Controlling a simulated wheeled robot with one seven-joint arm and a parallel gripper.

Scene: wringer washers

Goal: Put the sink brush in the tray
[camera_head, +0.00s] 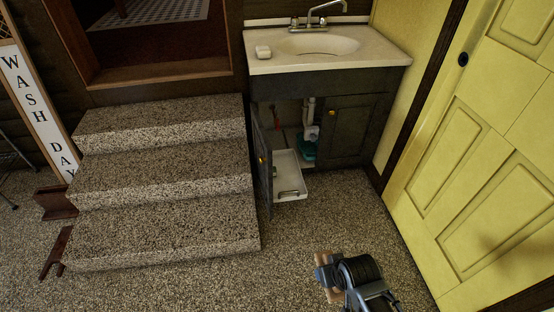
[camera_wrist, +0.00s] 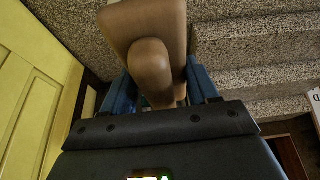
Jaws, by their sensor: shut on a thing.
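My gripper (camera_head: 328,275) is low in front of the steps and sink cabinet, above the speckled floor. It is shut on a brown, wood-coloured object, which I take as the sink brush (camera_wrist: 150,65); its bristles are not clear to see. In the wrist view the brush sits between the blue fingers, with a rounded end towards the camera. In the head view only a small brown part of it (camera_head: 319,259) shows by the fingers. The white tray (camera_head: 291,190) sticks out of the open cabinet under the sink, with a handle at its front. My gripper is apart from it, lower right.
The dark cabinet's left door (camera_head: 263,165) stands open beside the tray; its right door (camera_head: 340,135) looks shut. A teal item (camera_head: 307,150) and pipe are inside. Stone steps (camera_head: 160,185) rise at left, a yellow door (camera_head: 470,150) stands at right. Floor between is clear.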

